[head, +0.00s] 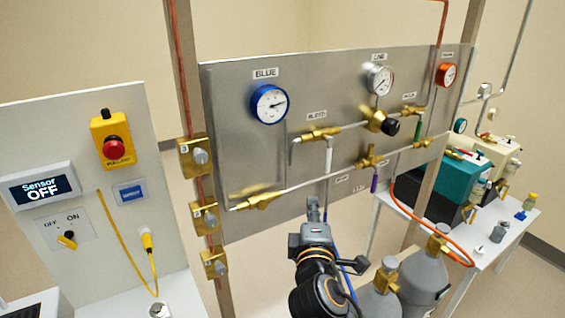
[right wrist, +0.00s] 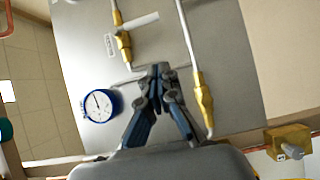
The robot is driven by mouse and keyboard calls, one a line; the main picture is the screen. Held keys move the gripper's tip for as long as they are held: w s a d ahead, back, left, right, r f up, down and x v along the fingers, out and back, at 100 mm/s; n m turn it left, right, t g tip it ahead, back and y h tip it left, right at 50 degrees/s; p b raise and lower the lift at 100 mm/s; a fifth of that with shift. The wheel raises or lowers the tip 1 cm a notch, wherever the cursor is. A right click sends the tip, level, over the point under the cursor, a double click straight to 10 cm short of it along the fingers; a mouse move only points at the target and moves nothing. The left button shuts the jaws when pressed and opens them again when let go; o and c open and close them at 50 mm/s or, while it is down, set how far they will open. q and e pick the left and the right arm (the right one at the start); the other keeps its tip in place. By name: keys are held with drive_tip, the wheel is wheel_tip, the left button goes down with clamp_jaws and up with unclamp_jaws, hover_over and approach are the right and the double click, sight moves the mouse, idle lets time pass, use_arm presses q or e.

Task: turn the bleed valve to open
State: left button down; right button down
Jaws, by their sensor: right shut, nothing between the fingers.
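The valve by the label that seems to read BLEED (head: 316,115) is brass (head: 322,132), on the upper pipe of the steel panel. Its pale lever (head: 328,157) hangs down, across the pipe. In the right wrist view the brass valve body (right wrist: 125,46) and the pale lever (right wrist: 141,21) lie above my fingertips, with a visible gap. My right gripper (head: 313,203) is in front of the panel's lower part, below the lever. Its fingers (right wrist: 158,72) are together and empty. My left gripper is not in view.
The steel panel (head: 230,150) carries a blue gauge (head: 269,104), a white gauge (head: 379,80) and a red gauge (head: 446,74). A lower pipe with a brass fitting (head: 258,200) runs close to my right gripper. Grey cylinders (head: 424,275) stand at lower right.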

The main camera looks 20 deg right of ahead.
sight(328, 156)
drive_tip(key=w+d+r+p, duration=0.1)
drive_tip(key=w+d+p, duration=0.4)
drive_tip(key=w+d, duration=0.3)
drive_tip(key=shift+w+d+r, duration=0.25)
drive_tip(key=shift+w+d, duration=0.05)
drive_tip(key=shift+w, duration=0.45)
